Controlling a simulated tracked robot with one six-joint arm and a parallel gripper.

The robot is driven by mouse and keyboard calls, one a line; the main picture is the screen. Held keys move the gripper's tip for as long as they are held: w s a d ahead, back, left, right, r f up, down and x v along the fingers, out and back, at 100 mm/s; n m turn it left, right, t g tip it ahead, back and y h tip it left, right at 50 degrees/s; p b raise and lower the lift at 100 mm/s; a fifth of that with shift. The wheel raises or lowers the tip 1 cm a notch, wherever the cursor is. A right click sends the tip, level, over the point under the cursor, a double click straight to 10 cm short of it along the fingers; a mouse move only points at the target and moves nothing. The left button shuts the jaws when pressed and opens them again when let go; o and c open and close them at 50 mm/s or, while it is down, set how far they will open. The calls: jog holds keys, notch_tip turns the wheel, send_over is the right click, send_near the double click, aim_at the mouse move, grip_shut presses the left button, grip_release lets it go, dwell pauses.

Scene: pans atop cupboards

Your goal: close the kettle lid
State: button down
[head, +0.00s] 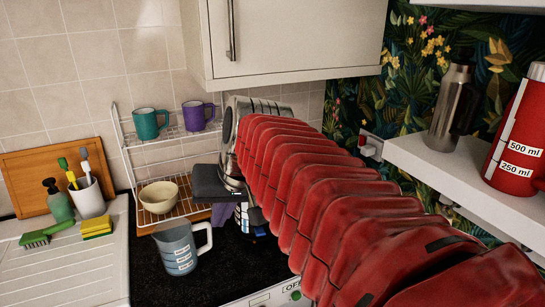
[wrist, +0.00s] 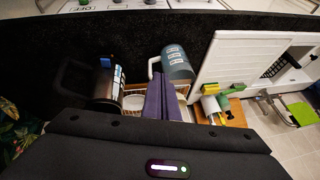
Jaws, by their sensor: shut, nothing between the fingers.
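The kettle (wrist: 118,85) is in the wrist view left of my fingers, dark with a pale blue-and-white marked strip and a black handle at its left. In the head view the kettle (head: 243,218) is mostly hidden behind my gripper and red-sleeved arm. Its lid cannot be clearly made out in either view. My gripper (head: 222,214) points down over the black worktop beside the kettle. In the wrist view its purple fingers (wrist: 160,100) are together with nothing between them, apart from the kettle.
A grey measuring jug (head: 178,250) stands on the worktop near my gripper. Behind is a wire rack (head: 128,140) with a bowl (head: 159,196), a teal mug (head: 148,123) and a purple mug (head: 196,115). A cupboard (head: 290,40) hangs above. A shelf (head: 440,165) with bottles is at the right.

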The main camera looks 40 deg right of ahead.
jog(key=w+d+r+m, duration=0.25)
jog(key=d+r, duration=0.35)
jog(key=d, duration=0.5)
jog(key=s+d+r+m+h, duration=0.1)
jog(key=s+d+r+m, duration=0.1)
jog(key=d, duration=0.4)
jog(key=s+d+r+m+t+h, duration=0.1)
jog(key=s+d+r+m, duration=0.1)
jog(key=s+d, duration=0.3)
jog(key=shift+d+r+m, duration=0.35)
jog(key=shift+d+r, duration=0.1)
jog(key=shift+d, duration=0.8)
jog(key=w+f, duration=0.8)
jog(key=w, duration=0.1)
jog(key=shift+f, duration=0.35)
